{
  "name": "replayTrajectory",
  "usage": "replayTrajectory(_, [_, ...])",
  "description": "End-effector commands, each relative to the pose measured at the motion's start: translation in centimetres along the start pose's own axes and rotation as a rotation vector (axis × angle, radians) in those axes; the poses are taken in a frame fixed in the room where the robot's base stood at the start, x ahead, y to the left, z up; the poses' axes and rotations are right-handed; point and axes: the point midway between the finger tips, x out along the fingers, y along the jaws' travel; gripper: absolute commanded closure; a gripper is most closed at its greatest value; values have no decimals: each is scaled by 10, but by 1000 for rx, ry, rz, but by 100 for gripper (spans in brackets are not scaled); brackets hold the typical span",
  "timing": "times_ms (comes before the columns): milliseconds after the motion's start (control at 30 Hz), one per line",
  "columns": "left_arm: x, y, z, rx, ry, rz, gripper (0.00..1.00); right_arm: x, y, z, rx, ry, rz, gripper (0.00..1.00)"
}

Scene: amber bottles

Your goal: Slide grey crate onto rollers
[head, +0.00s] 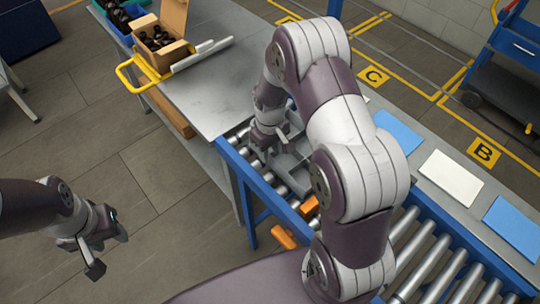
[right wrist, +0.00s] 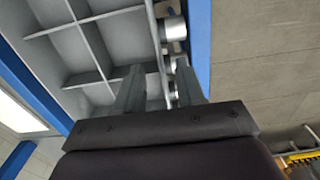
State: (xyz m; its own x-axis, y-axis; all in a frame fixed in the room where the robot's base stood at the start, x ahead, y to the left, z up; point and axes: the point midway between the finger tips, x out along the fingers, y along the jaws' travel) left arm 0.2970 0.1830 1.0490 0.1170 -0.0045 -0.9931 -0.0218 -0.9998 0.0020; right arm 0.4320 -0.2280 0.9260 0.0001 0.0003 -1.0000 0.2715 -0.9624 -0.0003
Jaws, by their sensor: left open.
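The grey crate (head: 288,163) with divided compartments sits at the left end of the roller conveyor (head: 420,250), beside the grey table's edge; my right arm hides much of it. In the right wrist view the crate (right wrist: 95,45) shows empty compartments, and rollers (right wrist: 173,28) show beside its wall. My right gripper (head: 266,138) is at the crate's near left wall. In the wrist view its fingers (right wrist: 158,85) are apart, one on each side of the wall, with a visible gap. My left gripper (head: 104,243) is open and empty over the floor at the left.
The grey table (head: 200,100) is largely bare. At its far end are a cardboard box (head: 160,38) of dark bottles, a yellow handle (head: 138,76) and a blue bin (head: 115,20). Blue (head: 398,131) and white (head: 450,178) panels lie along the far ledge. A blue cart (head: 505,75) stands behind.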

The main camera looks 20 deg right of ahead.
Motion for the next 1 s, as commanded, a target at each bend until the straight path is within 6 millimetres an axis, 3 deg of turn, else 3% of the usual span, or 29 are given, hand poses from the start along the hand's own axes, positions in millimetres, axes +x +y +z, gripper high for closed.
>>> replayTrajectory(200, [7,0,1,0,0,0,57,-50,0,-1,0,5,2,62])
replayTrajectory(400, [9,0,1,0,0,0,57,-82,0,0,0,2,1,62])
replayTrajectory(800, [9,0,1,0,0,0,57,-91,0,1,0,0,0,62])
replayTrajectory(833, [9,0,1,0,0,0,57,-91,0,1,0,0,0,68])
replayTrajectory(933, [12,0,1,0,0,0,57,-89,4,2,13,0,0,100])
replayTrajectory(1000, [16,0,2,0,0,0,57,-85,14,6,40,2,1,100])
